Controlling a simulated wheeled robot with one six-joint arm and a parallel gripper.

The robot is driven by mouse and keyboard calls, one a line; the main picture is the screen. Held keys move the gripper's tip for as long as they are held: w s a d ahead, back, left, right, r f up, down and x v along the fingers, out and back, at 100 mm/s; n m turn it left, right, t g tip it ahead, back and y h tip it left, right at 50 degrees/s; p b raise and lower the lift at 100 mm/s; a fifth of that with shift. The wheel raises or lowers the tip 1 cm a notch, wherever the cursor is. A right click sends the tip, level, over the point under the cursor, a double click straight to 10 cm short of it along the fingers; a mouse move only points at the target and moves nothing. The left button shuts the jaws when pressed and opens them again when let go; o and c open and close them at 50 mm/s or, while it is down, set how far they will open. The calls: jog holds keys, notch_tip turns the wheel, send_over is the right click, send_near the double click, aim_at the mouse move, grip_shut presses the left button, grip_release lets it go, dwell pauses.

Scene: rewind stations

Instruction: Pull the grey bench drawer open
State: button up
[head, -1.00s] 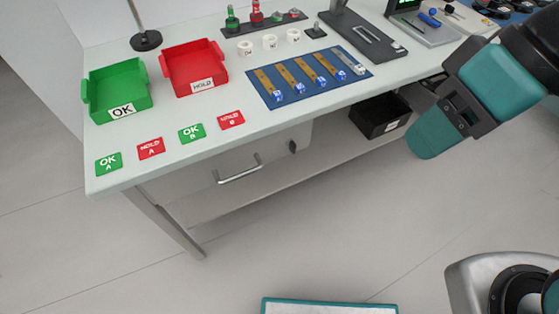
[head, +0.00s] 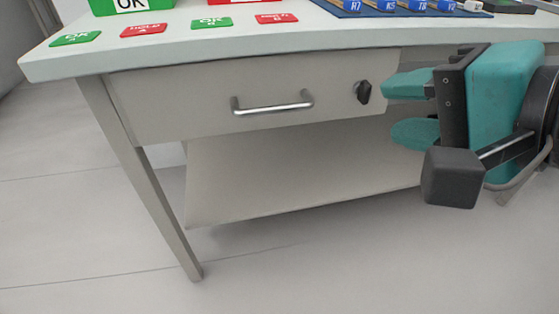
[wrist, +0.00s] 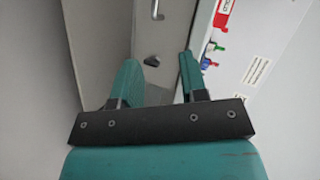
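The grey bench drawer (head: 180,108) is shut under the bench top in the head view. Its silver bar handle (head: 272,105) is on the drawer front, and a dark knob or lock (head: 363,91) sits to the right of the handle. My gripper (head: 408,108) is to the right of the handle and the knob, apart from the handle, with its teal fingers spread and nothing between them. In the wrist view, the fingers (wrist: 157,75) are apart, with the knob (wrist: 152,61) between them in the picture and part of the handle (wrist: 158,9) at the top edge.
The bench top (head: 200,50) overhangs the drawer. Cards and a blue mat (head: 400,12) lie on top. The floor in front is clear.

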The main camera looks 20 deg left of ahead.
notch_tip(320, 180, down, 5)
jog(key=a+m+y+b, duration=0.1)
jog(key=a+m+b, duration=0.1)
jog(key=b, duration=0.2)
jog(key=t+y+p, duration=0.1)
jog(key=p, duration=1.3)
send_near(283, 111)
jog(key=a, duration=0.2)
jog(key=shift+m+t, duration=0.3)
jog(key=shift+m, duration=0.1)
jog(key=p+x, duration=0.1)
jog(key=x, duration=0.2)
jog(key=p+x, duration=0.1)
jog(key=x, duration=0.2)
jog(key=p+x, duration=0.2)
jog(key=x, duration=0.1)
jog(key=shift+w+d+f, duration=0.15)
jog(key=shift+w+f, duration=0.15)
jog(key=shift+w, duration=0.1)
grip_shut()
